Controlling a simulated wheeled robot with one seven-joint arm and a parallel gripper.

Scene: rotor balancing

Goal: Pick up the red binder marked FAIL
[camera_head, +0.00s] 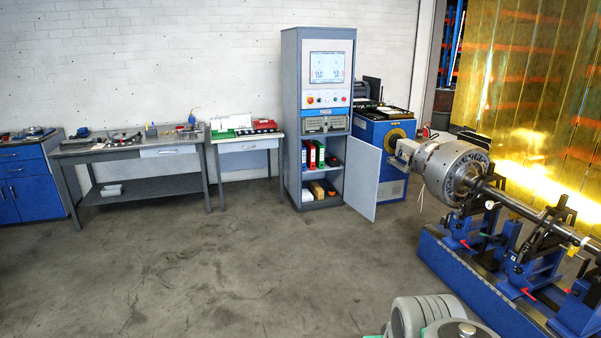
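A red binder (311,156) stands upright on the middle shelf of the grey cabinet (291,120), at the middle of the head view. It is small and far off, and any FAIL mark on it is too small to read. A green binder (320,154) stands just to its right, and another upright item beside it on the left is hard to make out. The cabinet door (362,177) is open, swung out to the right, so the shelf front is exposed. My gripper is not in view; only rounded grey parts of my arm show at the bottom edge.
Open concrete floor (210,265) lies before the cabinet. A small table (247,145) and a workbench (110,154) stand to its left. A blue machine (396,187) stands behind the door. The balancing machine with its rotor (452,172) fills the right side.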

